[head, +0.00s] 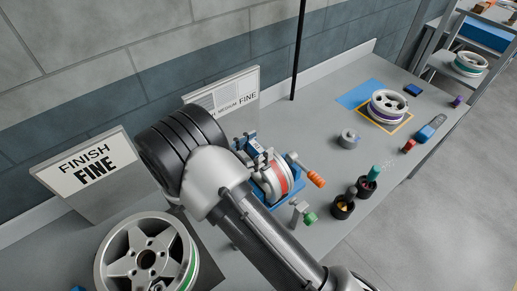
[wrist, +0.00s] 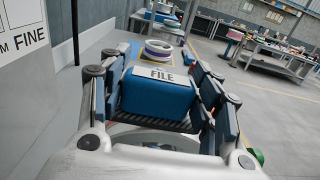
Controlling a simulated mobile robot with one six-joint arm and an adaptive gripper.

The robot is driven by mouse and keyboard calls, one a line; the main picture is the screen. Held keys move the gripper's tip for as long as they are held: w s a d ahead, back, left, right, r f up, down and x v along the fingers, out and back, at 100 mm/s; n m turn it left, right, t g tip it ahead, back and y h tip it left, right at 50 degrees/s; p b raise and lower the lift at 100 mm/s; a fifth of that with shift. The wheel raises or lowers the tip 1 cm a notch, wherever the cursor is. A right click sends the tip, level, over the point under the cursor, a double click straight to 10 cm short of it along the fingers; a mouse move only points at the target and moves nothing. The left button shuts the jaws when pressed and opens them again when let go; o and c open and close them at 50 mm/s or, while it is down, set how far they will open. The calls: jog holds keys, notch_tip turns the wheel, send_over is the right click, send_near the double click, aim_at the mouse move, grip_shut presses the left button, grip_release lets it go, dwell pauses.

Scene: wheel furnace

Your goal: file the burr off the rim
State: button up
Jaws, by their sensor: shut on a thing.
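My gripper (wrist: 160,95) is shut on a blue block labelled FILE (wrist: 155,97), with its fingers on both sides of the block. In the head view the gripper (head: 257,150) is partly hidden behind my arm. It is close to a silver wheel with a red band (head: 281,178) held upright in a blue stand (head: 290,194) on the bench. I cannot tell whether the file touches this rim. No burr can be made out; my arm hides part of the wheel.
A large wheel with a green band (head: 150,257) stands at the front left. A FINISH FINE sign (head: 88,172) and a second sign (head: 230,98) stand along the wall. An orange handle (head: 316,179), dark cups (head: 342,207) and a purple-banded wheel (head: 388,106) are to the right.

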jog(key=shift+s+d+f+p, duration=0.25)
jog(key=shift+s+d, duration=0.15)
jog(key=shift+s, duration=0.25)
jog(key=shift+s+d+f+p, duration=0.2)
jog(key=shift+s+d, duration=0.2)
jog(key=shift+s, duration=0.2)
jog(key=shift+s+d+f+p, duration=0.25)
jog(key=shift+s+d, duration=0.15)
jog(key=shift+s, duration=0.25)
jog(key=shift+w+a+r+b, duration=0.1)
jog(key=shift+w+a+b, duration=0.45)
jog(key=shift+w, duration=0.4)
jog(key=shift+w+a+b, duration=0.3)
jog(key=shift+w+a, duration=0.35)
jog(key=shift+w, duration=0.3)
jog(key=shift+s, duration=0.15)
jog(key=shift+s+d+p, duration=0.3)
jog(key=shift+s+d, duration=0.25)
jog(key=shift+s, duration=0.2)
notch_tip(320, 180, up, 9)
jog(key=p, duration=0.7)
jog(key=shift+w+r, duration=0.1)
jog(key=shift+r, duration=0.1)
jog(key=shift+f, duration=0.1)
